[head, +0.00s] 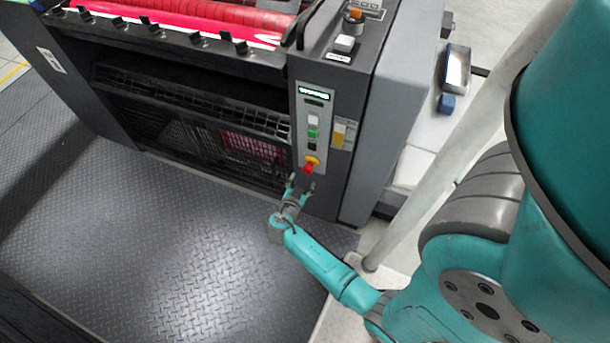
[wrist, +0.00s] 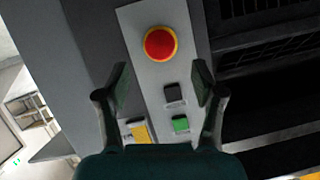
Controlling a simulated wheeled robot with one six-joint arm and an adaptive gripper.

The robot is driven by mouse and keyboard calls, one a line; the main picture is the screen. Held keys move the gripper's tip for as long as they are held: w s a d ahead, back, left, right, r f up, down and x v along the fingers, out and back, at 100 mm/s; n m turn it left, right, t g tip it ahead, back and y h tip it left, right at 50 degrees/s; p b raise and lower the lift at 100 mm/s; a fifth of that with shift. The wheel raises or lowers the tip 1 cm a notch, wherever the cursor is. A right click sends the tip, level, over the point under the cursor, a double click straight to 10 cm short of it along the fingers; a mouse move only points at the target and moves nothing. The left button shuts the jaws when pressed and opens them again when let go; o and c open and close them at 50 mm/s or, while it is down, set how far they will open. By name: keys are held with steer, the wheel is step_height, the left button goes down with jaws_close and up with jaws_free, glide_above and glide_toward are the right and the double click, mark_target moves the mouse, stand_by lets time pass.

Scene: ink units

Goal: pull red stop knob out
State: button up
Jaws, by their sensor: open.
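The red stop knob (head: 309,166) sits on a yellow ring at the bottom of the grey control panel (head: 315,120) on the front of the machine. In the wrist view the knob (wrist: 160,43) is round and unobstructed, ahead of the fingertips and near the top of the picture. My gripper (head: 301,184) is just below the knob in the head view. In the wrist view my gripper (wrist: 160,75) has its two fingers spread wide, with nothing between them. The fingers appear apart from the knob; the exact distance is hard to tell.
A green button (wrist: 180,124) and a black button (wrist: 174,93) share the panel with the knob. A yellow label (head: 338,136) is to the right of the panel. A red roller (head: 210,15) runs along the machine's top. The tread-plate floor (head: 170,240) in front is clear.

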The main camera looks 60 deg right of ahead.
steer(key=shift+v, duration=2)
steer(key=s+a+n+t+y, duration=0.35)
steer(key=s+a+n, duration=0.25)
steer(key=a, duration=0.3)
steer(key=s+a+n+t+y, duration=0.3)
steer(key=s+a+n+y, duration=0.25)
steer(key=a, duration=0.35)
steer(key=s+a+r+n+t+y, duration=0.1)
steer(key=s+a+r+n+t, duration=0.1)
steer(key=r, duration=0.7)
steer(key=s+a+r+n+t+y, duration=0.2)
steer(key=s+a+r+n, duration=0.1)
steer(key=r, duration=0.7)
steer(key=s+a+r+n+t+y, duration=0.1)
steer(key=s+a+r+n+t, duration=0.1)
steer(key=s+a+r, duration=0.3)
step_height(320, 180, up, 5)
steer(key=shift+f, duration=0.2)
steer(key=shift+s, duration=0.1)
